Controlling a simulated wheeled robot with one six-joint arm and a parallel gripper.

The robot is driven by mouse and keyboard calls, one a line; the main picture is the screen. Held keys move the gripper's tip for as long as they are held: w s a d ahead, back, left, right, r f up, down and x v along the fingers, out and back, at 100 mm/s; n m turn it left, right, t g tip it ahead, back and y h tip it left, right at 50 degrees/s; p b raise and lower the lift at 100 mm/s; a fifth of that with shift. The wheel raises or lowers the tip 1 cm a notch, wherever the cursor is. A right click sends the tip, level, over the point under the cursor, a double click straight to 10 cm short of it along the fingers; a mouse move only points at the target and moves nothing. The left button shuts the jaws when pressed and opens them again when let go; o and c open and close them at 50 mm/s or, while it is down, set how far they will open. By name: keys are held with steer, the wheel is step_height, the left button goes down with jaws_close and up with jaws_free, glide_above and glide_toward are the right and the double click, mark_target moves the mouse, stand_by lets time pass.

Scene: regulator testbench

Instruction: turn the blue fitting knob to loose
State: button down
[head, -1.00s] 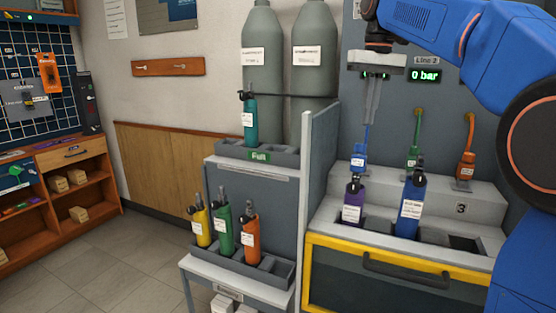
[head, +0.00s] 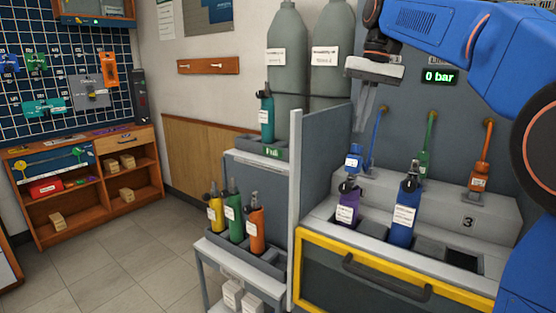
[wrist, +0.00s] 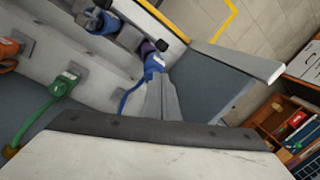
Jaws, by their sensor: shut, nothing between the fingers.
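The blue fitting (head: 354,157) hangs on a blue hose, just behind the top of the purple cylinder (head: 347,207), at the bench's left slot. The fitting also shows in the wrist view (wrist: 153,66), just beyond my fingertips. Its knob is too small to tell apart, and its setting cannot be read. My gripper (head: 362,125) points down above the fitting, its fingers together and empty. The finger tips look close to the blue hose in the wrist view (wrist: 160,82); I cannot tell whether they touch it.
A blue cylinder (head: 404,215) stands right of the purple one. Green (head: 424,165) and orange (head: 478,178) fittings hang further right. The gauge reads 0 bar (head: 439,77). A grey partition (head: 296,215) rises left of the bench. Several cylinders stand on the rack beyond it.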

steer(key=shift+s+a+f, duration=0.1)
steer(key=shift+s+f, duration=0.05)
steer(key=shift+f, duration=0.45)
steer(key=shift+s+a+f, duration=0.15)
steer(key=shift+s+f, duration=0.05)
steer(key=shift+f, duration=0.45)
steer(key=shift+s+a+f, duration=0.1)
steer(key=shift+s+f, duration=0.05)
steer(key=shift+f, duration=0.45)
steer(key=shift+w+d+f, duration=0.2)
steer(key=shift+w+d, duration=0.1)
steer(key=shift+w, duration=0.25)
steer(key=shift+s+d, duration=0.15)
steer(key=shift+d, duration=0.2)
stand_by(0.3)
steer(key=shift+d+f, duration=0.1)
steer(key=shift+d, duration=0.35)
stand_by(0.3)
steer(key=shift+s, duration=0.15)
glide_toward(360, 152)
steer(key=shift+w+d, duration=0.2)
steer(key=shift+w, duration=0.2)
stand_by(0.5)
